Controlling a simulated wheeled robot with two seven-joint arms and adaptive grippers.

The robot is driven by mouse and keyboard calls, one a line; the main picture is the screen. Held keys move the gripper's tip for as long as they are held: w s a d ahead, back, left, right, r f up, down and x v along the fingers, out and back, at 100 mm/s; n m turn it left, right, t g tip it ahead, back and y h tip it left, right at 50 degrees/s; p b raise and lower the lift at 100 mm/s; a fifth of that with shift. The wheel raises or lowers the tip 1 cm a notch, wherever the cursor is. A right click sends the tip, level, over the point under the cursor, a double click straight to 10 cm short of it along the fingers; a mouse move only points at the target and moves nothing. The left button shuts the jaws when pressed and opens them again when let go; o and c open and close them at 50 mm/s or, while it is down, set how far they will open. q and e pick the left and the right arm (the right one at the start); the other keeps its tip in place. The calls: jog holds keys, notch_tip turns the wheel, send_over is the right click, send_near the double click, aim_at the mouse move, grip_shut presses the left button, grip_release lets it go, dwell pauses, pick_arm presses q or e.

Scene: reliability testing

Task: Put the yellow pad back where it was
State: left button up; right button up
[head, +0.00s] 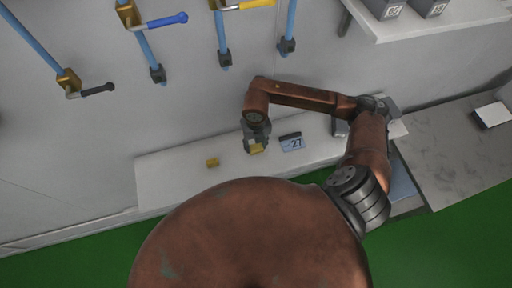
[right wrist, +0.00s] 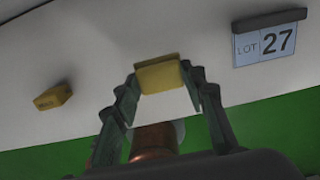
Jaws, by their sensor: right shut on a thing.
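My right gripper (head: 256,146) is over the white shelf and shut on a yellow pad (head: 257,149). In the right wrist view the pad (right wrist: 159,75) sits between the two fingertips of the gripper (right wrist: 160,82). A second yellow block (head: 212,162) lies on the white shelf, left of the gripper; it also shows at the left of the right wrist view (right wrist: 53,96). I cannot tell whether the held pad touches the shelf. My left gripper is not in view.
A "27" lot sign (head: 292,143) stands on the white shelf (head: 165,177), right of the gripper. Blue pipes with valve handles (head: 167,19) run down the wall. A grey marbled counter (head: 450,150) is at the right. The shelf's left end is clear.

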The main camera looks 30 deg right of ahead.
aim_at(256, 147)
notch_tip(256, 147, down, 2)
jog(key=shift+f+p, duration=0.15)
jog(key=shift+p, duration=0.5)
jog(key=shift+f, duration=0.3)
jog(key=shift+f, duration=0.15)
jog(key=shift+f+b, duration=0.15)
jog(key=shift+b, duration=0.15)
jog(key=o, duration=1)
jog(key=shift+r, duration=0.25)
